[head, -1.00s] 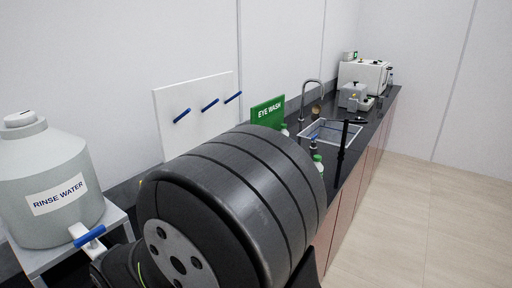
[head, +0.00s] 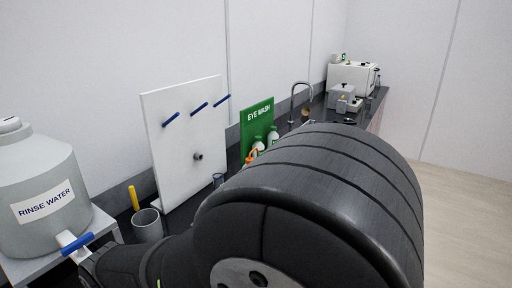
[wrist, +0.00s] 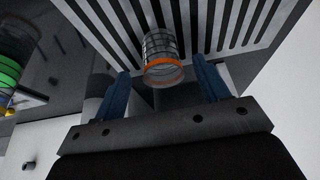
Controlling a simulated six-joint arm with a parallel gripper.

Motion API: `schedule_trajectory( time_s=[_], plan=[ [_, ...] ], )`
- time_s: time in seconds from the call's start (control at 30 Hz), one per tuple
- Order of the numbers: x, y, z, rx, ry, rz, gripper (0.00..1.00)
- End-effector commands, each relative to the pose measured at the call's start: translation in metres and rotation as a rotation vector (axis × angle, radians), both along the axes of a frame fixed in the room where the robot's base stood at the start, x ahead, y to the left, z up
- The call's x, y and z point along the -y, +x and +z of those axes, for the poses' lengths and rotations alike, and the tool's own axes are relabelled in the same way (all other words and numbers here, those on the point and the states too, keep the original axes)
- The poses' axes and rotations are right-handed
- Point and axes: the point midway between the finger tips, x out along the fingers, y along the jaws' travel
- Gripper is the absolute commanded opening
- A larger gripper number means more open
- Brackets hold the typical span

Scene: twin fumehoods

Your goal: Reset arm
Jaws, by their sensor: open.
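My gripper (wrist: 162,72) shows in the wrist view with its two blue fingers spread apart. A clear round vessel with an orange band (wrist: 163,62) lies in the picture between and beyond the fingertips, in front of a white slatted rack (wrist: 225,25). I see no finger closed on it, and its exact distance from the fingers cannot be told. In the head view my large dark arm link (head: 320,210) fills the lower middle and right. The gripper does not show there.
A rinse water tank (head: 40,190) stands on a stand at left. A grey cup (head: 147,226), a white board with blue pegs (head: 180,130), a green eye wash sign (head: 257,116) and a faucet (head: 301,92) line the bench. Instruments (head: 352,78) sit at the far end; open floor (head: 460,190) lies right.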

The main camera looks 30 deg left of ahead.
Motion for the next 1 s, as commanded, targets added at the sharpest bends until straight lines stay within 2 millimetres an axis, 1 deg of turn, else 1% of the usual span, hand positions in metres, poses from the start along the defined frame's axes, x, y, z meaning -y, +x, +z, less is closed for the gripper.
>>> schedule_trajectory(
  time_s=[0.03,0.2,0.63,0.67,0.7,1.0],
  plan=[
    [0.009,0.0,0.001,0.0,0.001,0.0,0.68],
    [0.038,0.0,0.0,0.0,0.0,0.001,0.68],
    [0.103,-0.001,0.0,0.0,0.001,0.001,0.68],
    [0.1,-0.001,0.0,0.0,0.0,0.001,0.68],
    [0.091,0.0,-0.001,0.0,-0.002,0.0,0.68],
    [0.045,0.0,-0.001,0.0,-0.002,0.0,0.68]
  ],
)
